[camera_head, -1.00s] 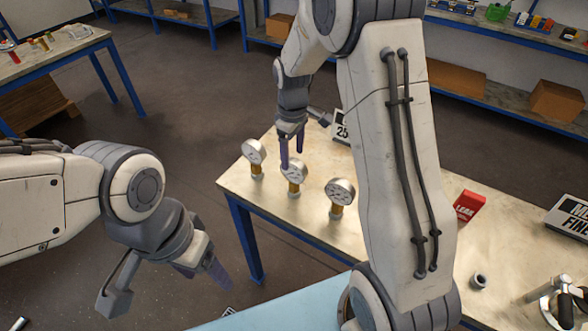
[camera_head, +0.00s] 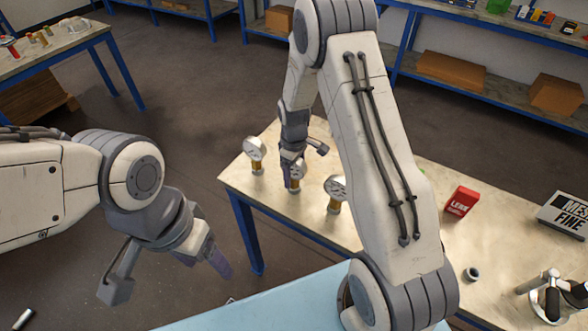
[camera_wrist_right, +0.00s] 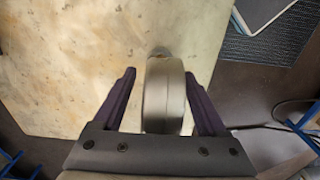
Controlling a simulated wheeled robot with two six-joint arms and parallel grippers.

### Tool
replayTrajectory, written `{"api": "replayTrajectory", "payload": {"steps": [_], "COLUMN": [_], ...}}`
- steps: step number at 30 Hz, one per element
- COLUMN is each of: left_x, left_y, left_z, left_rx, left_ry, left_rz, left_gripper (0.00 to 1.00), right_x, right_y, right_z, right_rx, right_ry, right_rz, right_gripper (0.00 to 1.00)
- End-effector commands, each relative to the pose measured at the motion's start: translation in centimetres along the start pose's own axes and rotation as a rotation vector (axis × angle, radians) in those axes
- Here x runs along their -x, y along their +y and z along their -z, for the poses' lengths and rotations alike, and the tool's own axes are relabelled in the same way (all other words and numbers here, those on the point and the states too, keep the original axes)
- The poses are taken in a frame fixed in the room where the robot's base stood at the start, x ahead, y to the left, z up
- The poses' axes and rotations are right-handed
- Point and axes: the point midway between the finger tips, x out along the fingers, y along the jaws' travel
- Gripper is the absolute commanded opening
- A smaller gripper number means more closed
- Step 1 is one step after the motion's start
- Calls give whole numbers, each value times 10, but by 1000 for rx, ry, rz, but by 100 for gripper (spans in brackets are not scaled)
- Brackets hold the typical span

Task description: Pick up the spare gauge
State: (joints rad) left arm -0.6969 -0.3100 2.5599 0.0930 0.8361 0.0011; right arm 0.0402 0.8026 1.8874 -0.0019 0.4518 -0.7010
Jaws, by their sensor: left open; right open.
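Three round white-faced gauges with brass stems stand upright on the table (camera_head: 243,184): a left gauge (camera_head: 255,149), a middle gauge (camera_head: 297,172) and a right gauge (camera_head: 335,187). I cannot tell by any mark which one is the spare. My right gripper (camera_head: 291,180) is down at the middle gauge and partly hides it. In the right wrist view its open fingers (camera_wrist_right: 164,98) stand on either side of the gauge's grey round case (camera_wrist_right: 163,95), with a gap visible on both sides. My left gripper (camera_head: 213,262) is open and empty, off the table at lower left.
A red leak box (camera_head: 461,202), a small dark fitting (camera_head: 472,273) and a white labelled box (camera_head: 568,214) are on the table's right side. A light blue surface (camera_head: 270,308) lies in front. The left and right gauges stand close beside the right gripper.

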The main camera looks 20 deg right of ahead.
Motion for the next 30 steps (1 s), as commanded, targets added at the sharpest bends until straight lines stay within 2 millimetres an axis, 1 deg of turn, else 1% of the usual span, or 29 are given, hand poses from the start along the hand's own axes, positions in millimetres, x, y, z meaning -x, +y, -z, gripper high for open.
{"api": "replayTrajectory", "payload": {"steps": [1, 2, 3, 5, 6, 7, 16, 19, 23, 27, 30], "left_x": [0, 0, 0, 0, 0, 0, 0, -3, -9, -15, -18], "left_y": [0, 0, 0, 0, 0, 0, 0, 0, -1, -1, -1], "left_z": [0, 0, 0, 0, 0, 0, 0, 0, 0, -1, -1], "left_rx": [0, 0, 0, 0, 0, 0, 0, 0, 0, -1, -1], "left_ry": [0, 0, 0, 0, 0, 0, 0, 0, 0, 0, 0], "left_rz": [0, 0, 0, 0, 0, 0, 0, 0, 0, 0, 0], "left_gripper": [70, 70, 70, 70, 70, 70, 70, 70, 70, 70, 70], "right_x": [0, 0, 0, 0, 0, 0, 2, 8, 29, 59, 77], "right_y": [0, 0, 0, 0, 0, 0, 0, 1, 1, 1, 1], "right_z": [0, 0, 0, 0, 0, 0, 0, 1, 1, 1, 1], "right_rx": [0, 0, 0, 0, 0, 0, 0, 0, 0, 0, 0], "right_ry": [0, 0, 0, 0, 0, 0, 1, 3, 6, 7, 6], "right_rz": [0, 0, 0, 0, 0, 0, -1, -3, -4, -5, -4], "right_gripper": [71, 60, 44, 21, 6, 0, 0, 0, 0, 0, 0]}}
